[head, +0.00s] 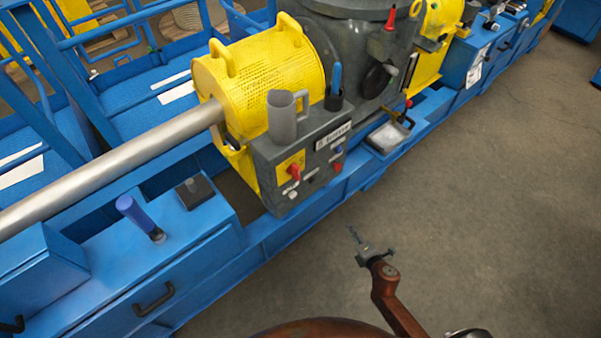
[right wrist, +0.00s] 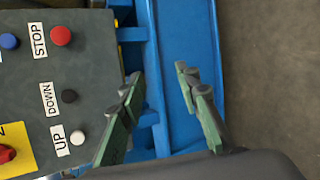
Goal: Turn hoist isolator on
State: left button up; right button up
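The hoist isolator appears to be the red rotary knob (head: 293,171) on a yellow plate, on the front of a grey control box (head: 264,158). In the right wrist view, only part of the red knob (right wrist: 6,154) shows at the lower left edge. Which way the knob points is too small or cut off to tell. My right gripper (head: 357,238) is in front and to the right of the box, apart from it. In the right wrist view, its two green fingers (right wrist: 158,82) are spread with nothing between them. My left gripper is not in view.
The box also carries a red STOP button (right wrist: 61,36), a black DOWN button (right wrist: 69,96), a white UP button (right wrist: 77,137) and a blue button (right wrist: 9,41). A grey mug (head: 283,118) stands on top. A blue frame runs below; grey floor (head: 480,200) is free at right.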

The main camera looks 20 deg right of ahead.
jog(key=w+a+r+n+t+y, duration=0.1)
jog(key=w+a+r+n+t, duration=0.15)
jog(key=w+r+n, duration=0.4)
jog(key=w+a+r+n+t+y, duration=0.1)
jog(key=a+r+n+y, duration=0.2)
jog(key=r, duration=0.7)
jog(key=n+t+y, duration=0.1)
jog(key=n+y, duration=0.2)
jog(key=n, duration=0.6)
send_near(299, 172)
jog(key=x, duration=0.9)
jog(key=shift+s, duration=0.1)
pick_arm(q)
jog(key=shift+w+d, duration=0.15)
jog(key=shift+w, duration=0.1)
pick_arm(e)
jog(key=shift+w+a, duration=0.2)
jog(key=shift+w, duration=0.2)
grip_shut()
